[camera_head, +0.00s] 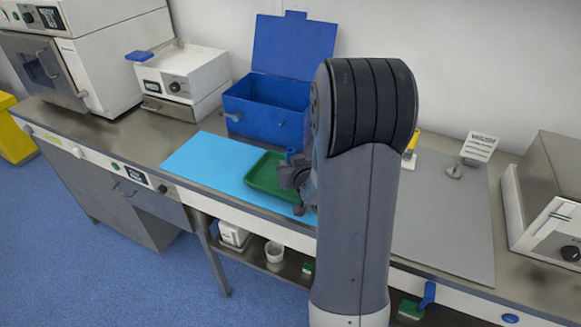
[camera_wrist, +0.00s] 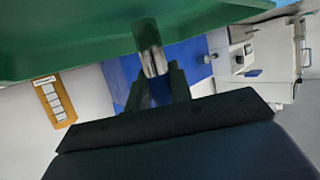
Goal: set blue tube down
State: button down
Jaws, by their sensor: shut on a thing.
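The blue tube (camera_head: 290,154) shows as a small blue end just above my gripper (camera_head: 293,177) in the head view; the rest of it is hidden. My gripper is shut on it, over the right part of the green tray (camera_head: 262,178). In the wrist view my gripper (camera_wrist: 153,62) has its pale fingertips close to the green tray (camera_wrist: 60,35), which fills the top. I cannot tell whether the tube touches the tray. My arm covers the tray's right side in the head view.
A blue mat (camera_head: 205,155) lies under the tray, with free room on its left. An open blue box (camera_head: 268,122) stands behind. A grey mat (camera_head: 440,225), a small label stand (camera_head: 479,148) and a white machine (camera_head: 545,190) are to the right.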

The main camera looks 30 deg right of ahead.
jog(key=shift+f, duration=0.3)
jog(key=shift+f, duration=0.1)
jog(key=c, duration=1.3)
grip_release()
jog(key=shift+o, duration=0.2)
jog(key=v, duration=1.2)
